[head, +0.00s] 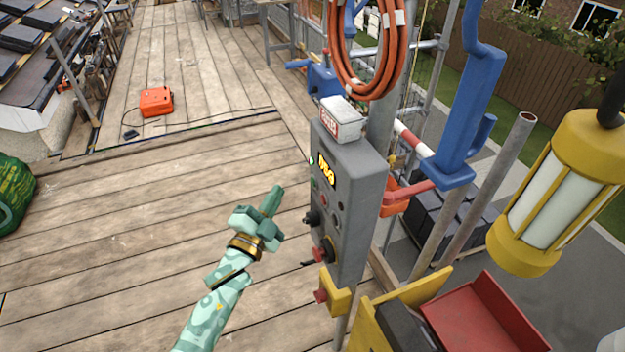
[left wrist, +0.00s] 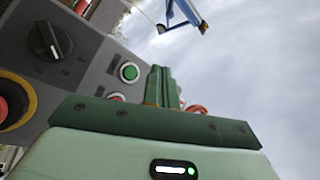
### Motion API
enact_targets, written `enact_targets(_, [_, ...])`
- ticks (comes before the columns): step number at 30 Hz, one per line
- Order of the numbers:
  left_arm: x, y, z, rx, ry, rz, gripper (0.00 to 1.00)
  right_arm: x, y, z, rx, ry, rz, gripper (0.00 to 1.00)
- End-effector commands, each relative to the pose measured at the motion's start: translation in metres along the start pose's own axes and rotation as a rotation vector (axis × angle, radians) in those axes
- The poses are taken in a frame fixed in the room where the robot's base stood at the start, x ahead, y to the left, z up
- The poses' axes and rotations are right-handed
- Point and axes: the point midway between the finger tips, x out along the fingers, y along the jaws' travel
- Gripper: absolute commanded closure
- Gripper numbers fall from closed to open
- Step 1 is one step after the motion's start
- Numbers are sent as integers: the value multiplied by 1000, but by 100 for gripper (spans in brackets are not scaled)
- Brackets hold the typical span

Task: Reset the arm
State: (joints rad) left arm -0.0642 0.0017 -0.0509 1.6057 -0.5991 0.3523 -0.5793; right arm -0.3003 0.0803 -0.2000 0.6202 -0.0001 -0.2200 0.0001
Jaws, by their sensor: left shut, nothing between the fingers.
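My left arm comes in from the bottom in the head view. My left gripper (head: 273,201) is shut and empty, with its fingers pointing up and to the right. It is left of a grey control box (head: 352,190) and apart from it in the head view. In the left wrist view the shut green fingers (left wrist: 161,87) rise beside the box's panel. The panel there shows a black rotary knob (left wrist: 49,40), a green button (left wrist: 129,72) and part of a red button on a yellow ring (left wrist: 14,102). My right gripper is not in view.
An orange hose coil (head: 367,62) hangs above the box. Blue brackets (head: 468,105), scaffold poles and a yellow lantern (head: 548,205) stand to the right. A red tray (head: 485,318) is at the lower right. An orange case (head: 156,101) sits on the planks; the planks (head: 130,230) left of my arm are clear.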

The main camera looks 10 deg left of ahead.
Motion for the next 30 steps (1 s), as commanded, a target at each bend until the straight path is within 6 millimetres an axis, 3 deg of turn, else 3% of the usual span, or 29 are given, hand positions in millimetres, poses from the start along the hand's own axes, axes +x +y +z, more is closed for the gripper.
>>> enact_targets(8, [0,2,3,-42,-17,9,100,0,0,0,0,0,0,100])
enact_targets(11, [-9,33,30,-169,-123,81,100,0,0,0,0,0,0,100])
enact_targets(14, [-38,94,69,-308,-276,198,100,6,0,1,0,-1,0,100])
enact_targets(17, [-88,166,110,-429,-447,322,100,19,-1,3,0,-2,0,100])
enact_targets(21, [-176,253,155,-554,-687,474,100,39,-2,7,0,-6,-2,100])
enact_targets(26, [-297,333,193,-645,-964,627,100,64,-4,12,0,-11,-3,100])
enact_targets(30, [-414,384,214,-682,-1201,748,100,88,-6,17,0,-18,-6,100])
